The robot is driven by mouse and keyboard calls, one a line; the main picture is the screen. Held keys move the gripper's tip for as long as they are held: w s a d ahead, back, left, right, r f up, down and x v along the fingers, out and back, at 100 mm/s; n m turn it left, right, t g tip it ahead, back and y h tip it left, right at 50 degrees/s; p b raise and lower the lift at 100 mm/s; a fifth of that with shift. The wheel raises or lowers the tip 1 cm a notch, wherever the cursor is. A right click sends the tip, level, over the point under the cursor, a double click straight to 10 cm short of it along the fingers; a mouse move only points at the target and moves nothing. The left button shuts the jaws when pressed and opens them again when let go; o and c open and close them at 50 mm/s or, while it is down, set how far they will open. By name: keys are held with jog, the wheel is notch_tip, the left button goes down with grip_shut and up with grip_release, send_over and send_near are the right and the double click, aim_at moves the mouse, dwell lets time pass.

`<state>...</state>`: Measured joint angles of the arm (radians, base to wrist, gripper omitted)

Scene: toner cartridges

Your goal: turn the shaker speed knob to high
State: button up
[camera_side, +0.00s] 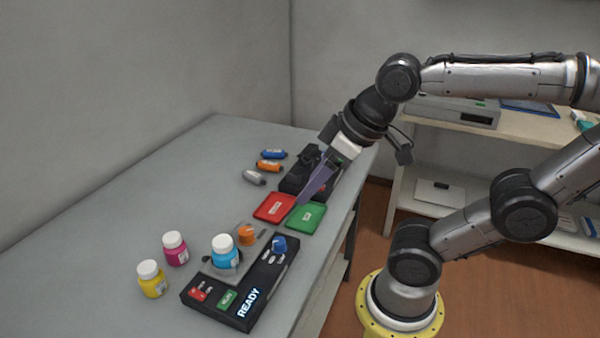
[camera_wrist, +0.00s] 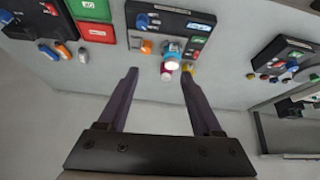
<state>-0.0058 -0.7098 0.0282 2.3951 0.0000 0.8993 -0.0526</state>
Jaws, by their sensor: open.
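The shaker (camera_side: 262,290) is a black panel unit with a lit READY display, on the bench in the side view. A blue knob (camera_side: 279,244), likely the speed knob, sits at its far end with small labels beside it too small to read. In the wrist view the shaker (camera_wrist: 172,15) is at top centre with the blue knob (camera_wrist: 142,20) at its left. A cyan bottle with a white cap (camera_side: 224,252) stands on the shaker's grey plate, beside an orange part (camera_side: 247,235). My gripper (camera_wrist: 158,74) is open and empty, apart from the knob; its purple fingers (camera_side: 315,185) show above the red and green pads.
A red pad (camera_side: 275,207) and a green pad (camera_side: 306,217) lie beyond the shaker. Blue, orange and grey cartridges (camera_side: 269,166) lie near a black device (camera_side: 300,183). Magenta (camera_side: 175,248) and yellow (camera_side: 151,279) bottles stand left of the shaker. The left bench is clear.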

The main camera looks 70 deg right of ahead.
jog(key=shift+w+a+r+n, duration=0.15)
jog(key=shift+w+r, duration=0.1)
jog(key=shift+w, duration=0.4)
jog(key=shift+w+a+r+n, duration=0.15)
jog(key=shift+w+r, duration=0.1)
jog(key=shift+w, duration=0.4)
jog(key=s+f+m, duration=0.1)
jog(key=s+f, duration=0.2)
jog(key=s, duration=0.2)
jog(key=shift+d+f, duration=0.35)
dwell(0.5)
